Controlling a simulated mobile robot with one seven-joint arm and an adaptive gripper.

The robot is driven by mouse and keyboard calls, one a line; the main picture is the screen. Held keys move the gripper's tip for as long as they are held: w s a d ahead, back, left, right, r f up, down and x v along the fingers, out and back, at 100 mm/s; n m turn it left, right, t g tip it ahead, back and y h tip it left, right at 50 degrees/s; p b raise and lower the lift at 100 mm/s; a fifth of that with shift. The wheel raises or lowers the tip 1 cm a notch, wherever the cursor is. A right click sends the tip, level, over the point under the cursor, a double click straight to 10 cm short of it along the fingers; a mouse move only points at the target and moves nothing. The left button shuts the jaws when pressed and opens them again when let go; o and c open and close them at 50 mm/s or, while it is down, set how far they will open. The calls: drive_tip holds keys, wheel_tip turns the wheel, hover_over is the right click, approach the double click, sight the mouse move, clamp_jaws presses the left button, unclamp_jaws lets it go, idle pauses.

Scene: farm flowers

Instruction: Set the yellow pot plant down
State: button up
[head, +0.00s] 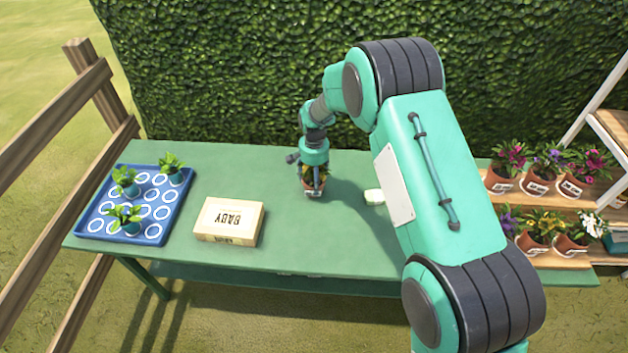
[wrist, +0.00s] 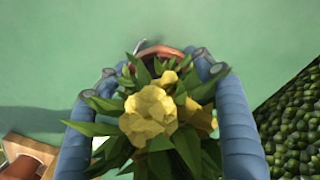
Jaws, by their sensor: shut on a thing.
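The yellow pot plant (head: 314,188) is in my gripper (head: 314,174), over the middle of the green table (head: 290,255). In the wrist view its yellow flowers (wrist: 150,113) and green leaves fill the space between the two blue fingers of my gripper (wrist: 156,76). The fingers are shut around the plant from both sides. A bit of the reddish pot rim (wrist: 162,51) shows beyond the leaves; the rest of the pot is hidden there. I cannot tell whether the pot's base touches the table.
A box marked BABY (head: 229,219) lies left of the plant. A blue tray (head: 84,226) with several small green plants stands at the far left. Shelves (head: 562,261) of potted flowers stand right; a hedge (head: 230,70) rises behind.

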drive_tip(key=o, duration=1.6)
drive_tip(key=shift+f, duration=0.1)
drive_tip(key=shift+c, duration=0.2)
wheel_tip(320, 180, up, 12)
drive_tip(key=shift+f+p, duration=0.15)
drive_tip(key=shift+p, duration=1)
drive_tip(key=shift+r, duration=0.3)
